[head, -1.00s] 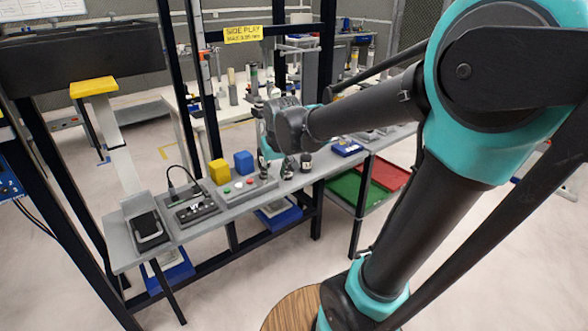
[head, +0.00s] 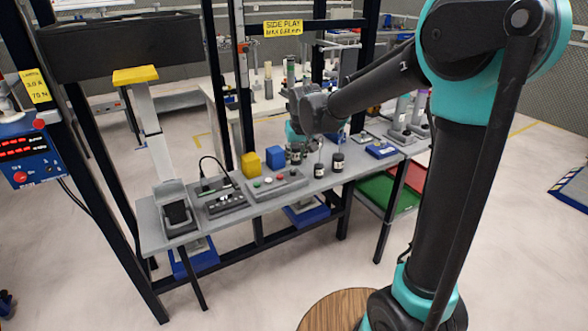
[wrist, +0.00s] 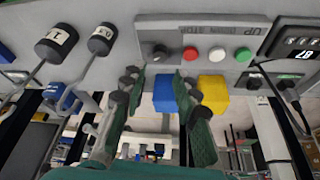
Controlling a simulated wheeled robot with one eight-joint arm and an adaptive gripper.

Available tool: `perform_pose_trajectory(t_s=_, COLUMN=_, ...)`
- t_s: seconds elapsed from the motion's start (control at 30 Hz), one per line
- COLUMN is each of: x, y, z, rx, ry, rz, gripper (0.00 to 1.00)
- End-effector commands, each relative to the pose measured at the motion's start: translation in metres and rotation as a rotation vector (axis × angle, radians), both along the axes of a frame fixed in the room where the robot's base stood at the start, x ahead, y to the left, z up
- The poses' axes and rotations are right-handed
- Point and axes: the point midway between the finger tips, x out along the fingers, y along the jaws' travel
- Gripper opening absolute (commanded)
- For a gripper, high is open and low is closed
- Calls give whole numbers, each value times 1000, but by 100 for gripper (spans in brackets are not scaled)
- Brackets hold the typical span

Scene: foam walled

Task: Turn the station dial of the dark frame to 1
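The dark frame's grey control panel (head: 278,186) lies on the narrow grey bench. In the wrist view the panel (wrist: 180,30) shows upside down, with a dark round knob (wrist: 158,52) beside the red, green and white buttons; I take the knob for the station dial. Its pointer and any numbers cannot be read. My gripper (wrist: 160,74) is open, its two green fingers apart, with the knob in line with the gap between them. Whether a finger touches the knob cannot be told. In the head view my gripper (head: 296,146) is over the bench, partly hidden by its own wrist.
A yellow block (head: 250,165) and a blue block (head: 274,157) stand behind the panel. Dark frame posts (head: 240,75) rise behind the bench.

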Motion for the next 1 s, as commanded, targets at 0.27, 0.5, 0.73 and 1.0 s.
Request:
perform_pose_trajectory(t_s=0.27, x=18, y=6, z=-45, rx=0, ry=0, rz=0, gripper=30)
perform_pose_trajectory(t_s=0.5, x=26, y=9, z=-66, rx=0, ry=0, rz=0, gripper=30)
perform_pose_trajectory(t_s=0.73, x=28, y=9, z=-71, rx=0, ry=0, rz=0, gripper=30)
perform_pose_trajectory(t_s=1.0, x=28, y=9, z=-71, rx=0, ry=0, rz=0, gripper=18)
